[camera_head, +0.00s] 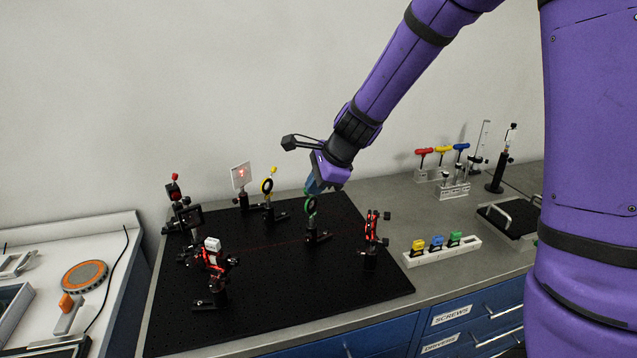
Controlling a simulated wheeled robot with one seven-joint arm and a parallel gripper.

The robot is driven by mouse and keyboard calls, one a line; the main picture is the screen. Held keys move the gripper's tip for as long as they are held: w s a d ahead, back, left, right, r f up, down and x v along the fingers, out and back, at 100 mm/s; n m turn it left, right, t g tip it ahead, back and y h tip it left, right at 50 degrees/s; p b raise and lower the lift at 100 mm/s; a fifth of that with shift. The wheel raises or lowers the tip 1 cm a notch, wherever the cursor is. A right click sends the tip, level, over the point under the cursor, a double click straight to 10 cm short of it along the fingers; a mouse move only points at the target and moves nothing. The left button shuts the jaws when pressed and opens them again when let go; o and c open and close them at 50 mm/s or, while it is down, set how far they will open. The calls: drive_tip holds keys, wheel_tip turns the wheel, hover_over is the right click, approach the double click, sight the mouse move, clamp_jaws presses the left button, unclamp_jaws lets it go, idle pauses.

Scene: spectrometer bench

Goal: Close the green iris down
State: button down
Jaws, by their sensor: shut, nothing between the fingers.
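The green iris (311,206) is a green ring on a black post and foot, standing upright on the black breadboard (270,325). My gripper (313,187) is shut and points down at the top of the green iris. It hides the iris's upper edge and any lever there. I cannot tell whether the fingertips touch the iris. A faint red beam runs across the board near the iris.
A yellow-ringed iris (267,186) and a white screen with a red spot (241,176) stand behind on the left. A red-and-black mount (371,227) stands close on the right. More mounts (212,262) stand at left. The board's front right is clear.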

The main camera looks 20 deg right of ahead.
drive_tip(key=shift+s+a+f+t+h, duration=0.1)
drive_tip(key=shift+s+a+t+h, duration=0.15)
drive_tip(key=shift+h, duration=0.25)
drive_tip(key=shift+r, duration=0.25)
drive_tip(key=shift+r, duration=0.6)
drive_tip(key=s+d+r, duration=0.4)
drive_tip(key=d+r, duration=0.3)
drive_tip(key=r, duration=0.3)
drive_tip(key=shift+d, duration=0.35)
